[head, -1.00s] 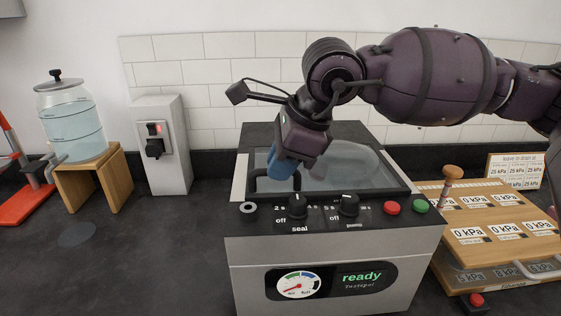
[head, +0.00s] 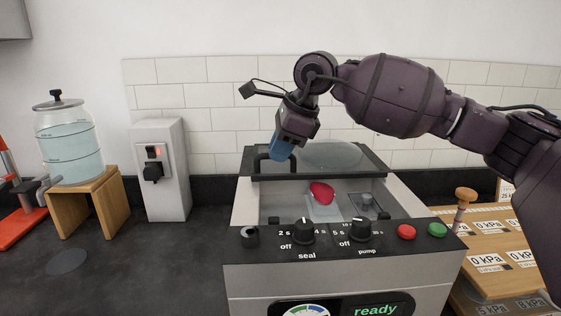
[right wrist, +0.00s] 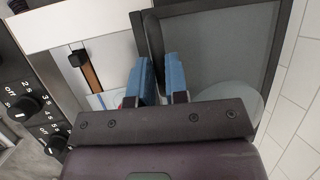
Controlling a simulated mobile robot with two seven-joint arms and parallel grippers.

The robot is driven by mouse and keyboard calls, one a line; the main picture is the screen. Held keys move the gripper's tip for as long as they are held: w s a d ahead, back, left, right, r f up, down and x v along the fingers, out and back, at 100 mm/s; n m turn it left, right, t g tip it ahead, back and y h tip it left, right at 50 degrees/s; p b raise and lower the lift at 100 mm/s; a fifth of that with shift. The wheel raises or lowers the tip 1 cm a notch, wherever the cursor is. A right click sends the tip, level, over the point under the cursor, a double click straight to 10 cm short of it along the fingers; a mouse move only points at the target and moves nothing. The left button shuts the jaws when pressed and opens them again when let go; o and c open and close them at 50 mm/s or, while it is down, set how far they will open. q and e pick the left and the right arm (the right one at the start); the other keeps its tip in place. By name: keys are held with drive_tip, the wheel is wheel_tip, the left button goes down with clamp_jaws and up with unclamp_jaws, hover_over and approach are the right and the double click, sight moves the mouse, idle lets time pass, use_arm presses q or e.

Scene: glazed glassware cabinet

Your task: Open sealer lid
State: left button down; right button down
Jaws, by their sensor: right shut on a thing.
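The sealer (head: 340,278) stands on the counter with its lid (head: 345,163) raised and tilted back; the lid has a dark frame and a clear domed window. My right gripper (head: 281,149) is shut on the black lid handle (head: 262,163) at the lid's front left. In the right wrist view the blue fingertips (right wrist: 158,80) are on both sides of the handle (right wrist: 153,45). Inside the open chamber a red object (head: 321,193) lies on a pale, clear bag or sheet (head: 323,210). My left gripper is not in view.
The sealer's front panel has seal (head: 303,231) and pump (head: 361,228) knobs, a red button (head: 406,232) and a green button (head: 437,230). A water jar (head: 69,142) on a wooden stand and a white switch box (head: 160,170) stand left. A wooden board with kPa labels (head: 490,265) is at right.

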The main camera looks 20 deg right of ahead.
drive_tip(key=shift+w+d, duration=0.2)
drive_tip(key=shift+w, duration=0.45)
drive_tip(key=c, duration=1.1)
unclamp_jaws()
drive_tip(key=v, duration=1.1)
drive_tip(key=shift+s+f, duration=0.1)
drive_tip(key=shift+f, duration=0.05)
